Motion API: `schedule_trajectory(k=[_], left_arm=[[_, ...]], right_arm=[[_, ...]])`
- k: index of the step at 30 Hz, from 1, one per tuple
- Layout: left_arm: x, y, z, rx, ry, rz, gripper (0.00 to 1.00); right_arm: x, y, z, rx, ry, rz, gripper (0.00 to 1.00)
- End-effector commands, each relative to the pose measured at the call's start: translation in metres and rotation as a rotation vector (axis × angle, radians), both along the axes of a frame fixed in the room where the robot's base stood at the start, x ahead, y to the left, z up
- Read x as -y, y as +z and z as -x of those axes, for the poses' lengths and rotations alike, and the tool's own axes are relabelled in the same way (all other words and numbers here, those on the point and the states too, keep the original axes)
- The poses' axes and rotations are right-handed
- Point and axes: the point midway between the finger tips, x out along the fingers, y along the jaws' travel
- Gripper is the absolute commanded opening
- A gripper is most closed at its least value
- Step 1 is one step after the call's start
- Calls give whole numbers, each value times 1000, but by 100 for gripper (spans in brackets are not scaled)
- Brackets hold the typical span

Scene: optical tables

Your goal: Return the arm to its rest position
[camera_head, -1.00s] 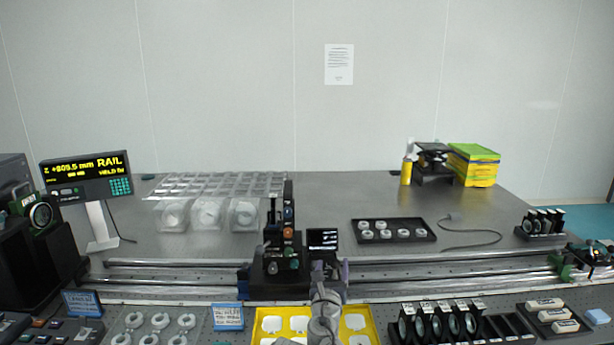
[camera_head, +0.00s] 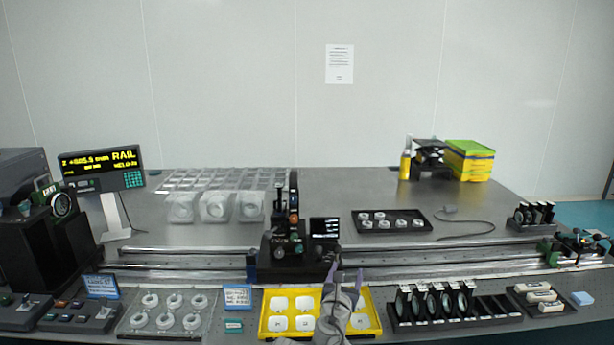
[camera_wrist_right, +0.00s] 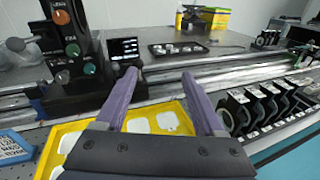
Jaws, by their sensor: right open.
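My right gripper (camera_head: 345,277) is in front of the rail carriage, above the yellow tray (camera_head: 376,325). In the right wrist view its two purple fingers (camera_wrist_right: 165,98) stand wide apart with nothing between them. The yellow tray also shows below the fingers in that view (camera_wrist_right: 48,160), with white square pieces in it. My arm hides part of the tray in the head view. My left gripper is not in any view.
A black carriage with knobs (camera_head: 284,242) and a small screen (camera_head: 325,229) stands on the rail (camera_head: 430,259) just behind the gripper. A rack of dark round optics (camera_head: 430,304) stands right of the tray. A clear tray of rings (camera_head: 168,312) lies left.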

Motion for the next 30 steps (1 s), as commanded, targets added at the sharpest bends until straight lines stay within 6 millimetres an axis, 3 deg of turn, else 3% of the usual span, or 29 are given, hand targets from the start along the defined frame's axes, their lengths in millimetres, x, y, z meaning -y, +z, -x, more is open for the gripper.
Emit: schedule_trajectory(k=[5, 11, 17, 22, 30], left_arm=[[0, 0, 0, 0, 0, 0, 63], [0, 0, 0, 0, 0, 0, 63], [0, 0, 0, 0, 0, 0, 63], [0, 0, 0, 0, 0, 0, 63], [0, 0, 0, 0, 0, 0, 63]], right_arm=[[31, -18, 9, -5, -121, -243, 71], [75, -55, 31, 0, -353, -653, 71], [114, -121, 82, 42, -794, -1250, 71], [113, -168, 133, 99, -1226, -1663, 71], [87, -198, 186, 168, -1742, -1957, 71]])
